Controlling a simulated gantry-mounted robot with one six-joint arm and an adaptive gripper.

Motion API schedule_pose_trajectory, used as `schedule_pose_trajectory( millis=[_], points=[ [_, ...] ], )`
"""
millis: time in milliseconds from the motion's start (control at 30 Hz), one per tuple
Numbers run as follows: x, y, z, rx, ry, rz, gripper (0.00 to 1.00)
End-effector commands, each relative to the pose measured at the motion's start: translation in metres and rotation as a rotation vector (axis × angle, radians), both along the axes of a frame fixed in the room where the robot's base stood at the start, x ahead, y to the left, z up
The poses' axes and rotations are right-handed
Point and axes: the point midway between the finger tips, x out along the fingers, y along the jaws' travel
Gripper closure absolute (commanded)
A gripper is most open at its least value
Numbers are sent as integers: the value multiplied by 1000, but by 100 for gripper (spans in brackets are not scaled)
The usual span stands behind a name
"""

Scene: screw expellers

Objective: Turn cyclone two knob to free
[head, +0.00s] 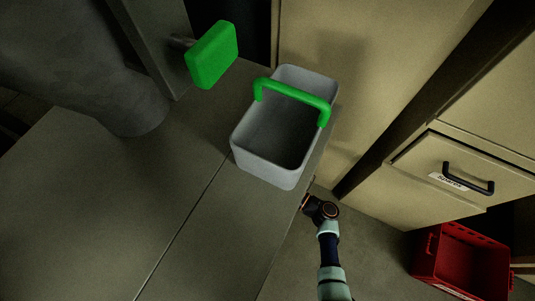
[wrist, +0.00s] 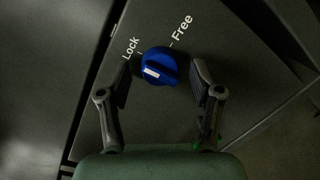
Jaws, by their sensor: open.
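In the wrist view a round blue knob (wrist: 165,61) with a raised grip bar sits on a dark panel (wrist: 240,75). A white mark shows on the left part of the bar, on the side nearer the printed word "Lock" (wrist: 130,49). The word "Free" (wrist: 182,27) is printed up and to the right of the knob. My gripper (wrist: 163,75) is open, one finger on each side of the knob; I cannot tell whether either finger touches it. In the head view my arm reaches to the counter's right edge; the fingers and knob cannot be made out there.
A grey bin (head: 257,155) with a green handle (head: 292,94) stands on the grey metal top (head: 130,215). A beige drawer (head: 465,170) with a black handle and a red crate (head: 460,265) are at right.

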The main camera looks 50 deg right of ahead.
Motion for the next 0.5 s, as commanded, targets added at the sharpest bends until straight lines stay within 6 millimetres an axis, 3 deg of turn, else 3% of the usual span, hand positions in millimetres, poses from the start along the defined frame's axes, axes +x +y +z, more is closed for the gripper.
schedule_pose_trajectory(
  millis=[233, 500],
  points=[
    [2, 0, 1, 0, 0, 0, 35],
    [1, 0, 1, -1, 0, 0, 80]
  ],
)
